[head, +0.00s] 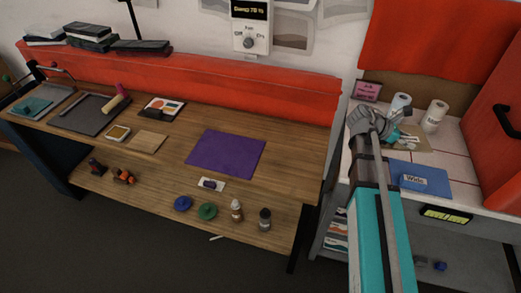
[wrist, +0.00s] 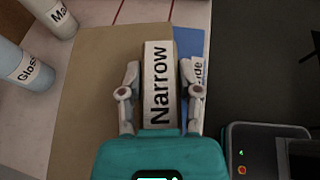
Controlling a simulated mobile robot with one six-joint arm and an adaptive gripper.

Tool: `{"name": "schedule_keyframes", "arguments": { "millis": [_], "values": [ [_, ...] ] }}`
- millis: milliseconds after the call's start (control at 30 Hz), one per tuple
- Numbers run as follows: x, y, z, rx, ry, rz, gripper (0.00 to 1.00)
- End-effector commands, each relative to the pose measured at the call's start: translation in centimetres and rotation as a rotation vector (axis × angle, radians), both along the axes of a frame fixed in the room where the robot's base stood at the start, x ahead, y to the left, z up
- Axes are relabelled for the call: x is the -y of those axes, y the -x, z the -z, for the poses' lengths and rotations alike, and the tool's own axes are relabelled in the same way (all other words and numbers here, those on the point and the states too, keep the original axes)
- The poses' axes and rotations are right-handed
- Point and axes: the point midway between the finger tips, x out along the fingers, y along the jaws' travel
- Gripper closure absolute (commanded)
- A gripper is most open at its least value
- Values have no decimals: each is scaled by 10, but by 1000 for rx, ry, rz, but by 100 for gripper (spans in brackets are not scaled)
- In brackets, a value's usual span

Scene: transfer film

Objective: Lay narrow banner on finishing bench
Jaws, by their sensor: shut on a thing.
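My gripper (wrist: 160,85) is shut on a narrow tan-edged piece with a white label reading "Narrow" (wrist: 158,85), one finger on each side of it. I take this piece as the narrow banner. It is over a tan sheet (wrist: 90,110) on the white counter at right; I cannot tell whether it touches the sheet. In the head view my gripper (head: 402,138) is over that counter, and my arm hides part of the area. The wooden bench (head: 290,175), likely the finishing bench, stands at left with a purple mat (head: 226,153) on it.
A blue sheet labelled "Wide" (head: 420,180) lies beside the tan one. Two rolls, gloss (wrist: 22,67) and another (wrist: 52,17), stand close by. The bench holds a squeegee-like tool, small bottles (head: 237,210) and colored discs (head: 207,211). Bare wood surrounds the mat.

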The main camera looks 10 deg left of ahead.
Motion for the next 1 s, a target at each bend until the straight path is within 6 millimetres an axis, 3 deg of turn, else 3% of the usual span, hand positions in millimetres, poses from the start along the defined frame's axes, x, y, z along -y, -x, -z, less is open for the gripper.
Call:
{"name": "schedule_keyframes", "arguments": {
  "millis": [467,1000],
  "values": [
    [-138,-5,8,0,0,-240,100],
    [-287,23,17,1,0,-509,100]
  ]
}}
